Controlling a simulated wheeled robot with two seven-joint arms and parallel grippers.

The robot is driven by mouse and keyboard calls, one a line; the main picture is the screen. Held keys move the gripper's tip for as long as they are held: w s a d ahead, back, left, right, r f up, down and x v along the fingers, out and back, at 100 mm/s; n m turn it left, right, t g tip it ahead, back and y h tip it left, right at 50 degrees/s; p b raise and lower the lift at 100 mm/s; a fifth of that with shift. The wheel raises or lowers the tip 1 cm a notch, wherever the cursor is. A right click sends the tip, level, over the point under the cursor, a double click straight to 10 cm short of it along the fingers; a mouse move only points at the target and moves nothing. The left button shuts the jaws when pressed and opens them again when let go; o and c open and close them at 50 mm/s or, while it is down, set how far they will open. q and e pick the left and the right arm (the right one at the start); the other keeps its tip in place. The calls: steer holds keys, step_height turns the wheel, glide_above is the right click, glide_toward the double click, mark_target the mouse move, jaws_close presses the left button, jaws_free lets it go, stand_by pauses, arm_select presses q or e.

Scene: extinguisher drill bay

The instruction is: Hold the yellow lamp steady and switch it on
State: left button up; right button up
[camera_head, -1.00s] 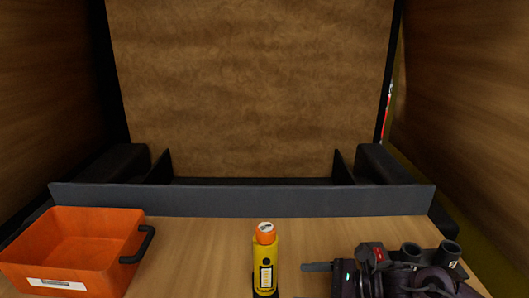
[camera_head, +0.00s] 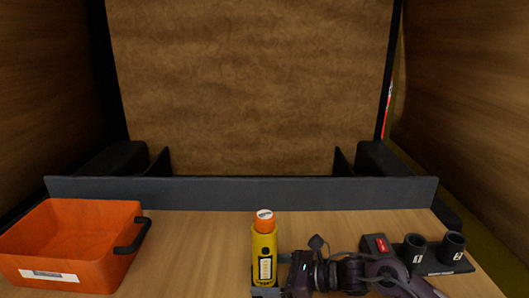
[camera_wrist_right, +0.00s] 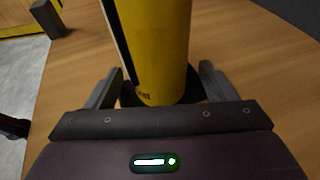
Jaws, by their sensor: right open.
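The yellow lamp (camera_head: 263,258), with an orange cap (camera_head: 265,222) and a dark label, stands upright on the table at the front middle in the head view. My right gripper (camera_head: 268,289) has come in from the right at the lamp's lower part. In the right wrist view my right gripper (camera_wrist_right: 160,78) is open, with one finger on each side of the lamp (camera_wrist_right: 158,40). The lamp's lower body is between the fingers, and I cannot tell whether either finger touches it. The lamp's foot is partly hidden by the gripper. My left gripper is not in view.
An orange bin (camera_head: 80,245) with a black handle stands at the left. A black holder with cups marked 1 (camera_head: 413,250) and 2 (camera_head: 453,246) is at the right, beside a red-topped block (camera_head: 377,244). A dark rail (camera_head: 240,191) crosses the back. The table between bin and lamp is clear.

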steer(key=shift+c, duration=0.4)
steer(key=c, duration=0.9)
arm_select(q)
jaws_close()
arm_select(e)
steer(key=shift+c, duration=0.5)
stand_by(0.4)
